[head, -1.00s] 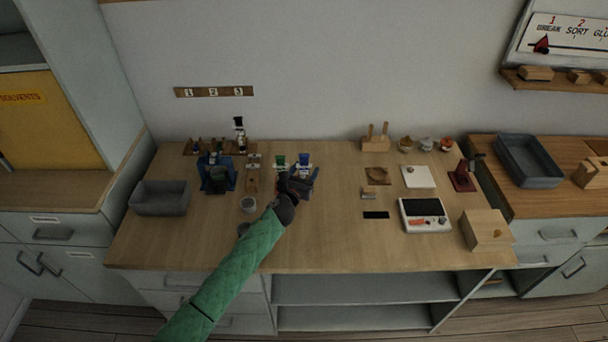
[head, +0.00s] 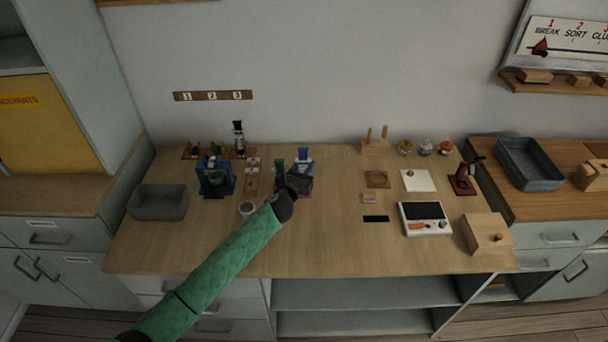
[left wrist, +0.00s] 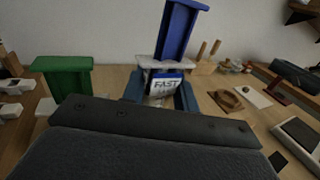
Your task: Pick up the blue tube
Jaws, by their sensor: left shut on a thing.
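The blue tube (head: 304,153) stands at the back middle of the bench, with its label reading FAST. In the left wrist view the blue tube (left wrist: 178,30) leans slightly, with a white collar below its blue top. My left gripper (head: 299,174) is shut on the blue tube below the collar; its fingers (left wrist: 160,95) sit on either side of the label. The tube's lower end is hidden by the gripper, so I cannot see clearly how far it is above the bench. My right gripper is out of view.
A green tube (head: 280,164) stands just left of my gripper and also shows in the left wrist view (left wrist: 63,75). A scale (head: 425,219) stands right.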

